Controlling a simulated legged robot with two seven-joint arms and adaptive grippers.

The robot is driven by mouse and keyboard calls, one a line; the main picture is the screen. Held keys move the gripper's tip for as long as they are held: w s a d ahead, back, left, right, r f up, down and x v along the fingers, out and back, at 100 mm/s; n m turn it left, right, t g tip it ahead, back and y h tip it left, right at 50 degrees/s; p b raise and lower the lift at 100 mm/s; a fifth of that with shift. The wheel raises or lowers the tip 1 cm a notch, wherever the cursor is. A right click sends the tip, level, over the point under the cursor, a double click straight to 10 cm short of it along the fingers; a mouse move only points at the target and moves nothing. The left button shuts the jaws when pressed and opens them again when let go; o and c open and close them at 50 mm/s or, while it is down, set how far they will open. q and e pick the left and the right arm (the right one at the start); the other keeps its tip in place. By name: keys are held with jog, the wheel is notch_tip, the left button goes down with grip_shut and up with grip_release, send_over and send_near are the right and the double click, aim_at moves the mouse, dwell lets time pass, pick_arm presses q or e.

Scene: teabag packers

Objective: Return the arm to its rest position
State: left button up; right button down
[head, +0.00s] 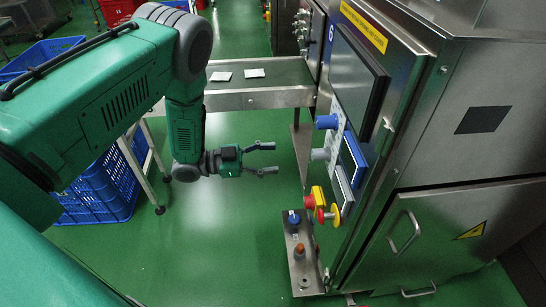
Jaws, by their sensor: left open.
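My left arm (120,95), green with grey joints, comes in from the left, bends at the elbow and hangs its forearm downward. My left gripper (270,159) is open and empty, with its two fingers apart and pointing right toward the machine. It is over the green floor, left of the control panel and clear of it. My right gripper is not in view.
A steel machine (445,150) with a screen, knobs and a red and yellow button (314,197) fills the right. A conveyor (262,98) with two white packets lies behind the gripper. A blue crate (100,190) stands below my arm. Green floor (220,260) is clear in front.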

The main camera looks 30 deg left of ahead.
pick_arm(q)
jog(key=s+f+n+g+y+p, duration=0.3)
jog(key=s+f+n+y+p, duration=0.35)
jog(key=s+n+y, duration=0.4)
jog(key=s+r+n+g+y, duration=0.1)
jog(key=s+g+y, duration=0.1)
jog(key=s, duration=0.7)
jog(key=s+a+n+g+y+p, duration=0.1)
jog(key=s+g, duration=0.3)
jog(key=s, duration=0.6)
jog(key=shift+s+a+r+n+y, duration=0.2)
jog(key=shift+s+r+n+y, duration=0.15)
jog(key=shift+n+y, duration=0.3)
